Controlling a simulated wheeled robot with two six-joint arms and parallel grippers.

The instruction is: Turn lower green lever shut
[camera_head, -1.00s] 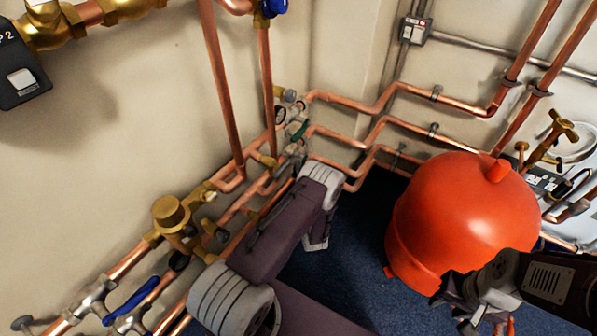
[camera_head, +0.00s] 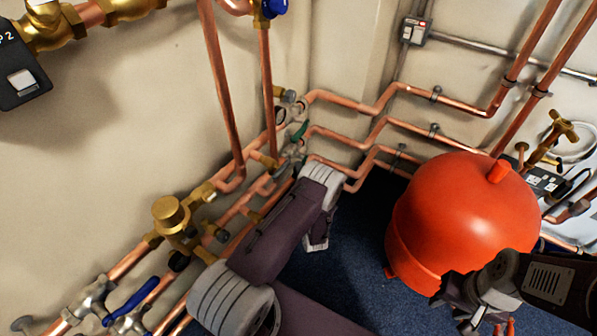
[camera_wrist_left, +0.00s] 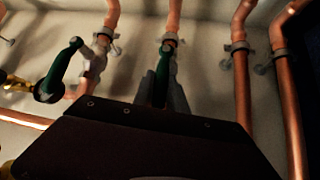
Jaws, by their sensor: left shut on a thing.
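My left gripper (camera_head: 293,152) is at the copper pipes by the wall corner, its jaws partly hidden behind my arm in the head view. A green lever (camera_head: 299,131) shows just above it there. In the left wrist view, the left gripper (camera_wrist_left: 162,92) is shut on a green lever (camera_wrist_left: 165,68), with one finger on each side. A second green lever (camera_wrist_left: 60,72) stands apart to the left. I cannot tell which lever is lower. My right gripper (camera_head: 475,318) is in front of the red tank, cut off by the bottom edge; its jaws are unclear.
A red tank (camera_head: 455,215) stands on the blue floor (camera_head: 350,245) right of my left arm. Copper pipes (camera_head: 360,105) run along both walls. A brass valve (camera_head: 172,215) and blue lever (camera_head: 130,300) are at lower left. Some floor between my left arm and the tank is clear.

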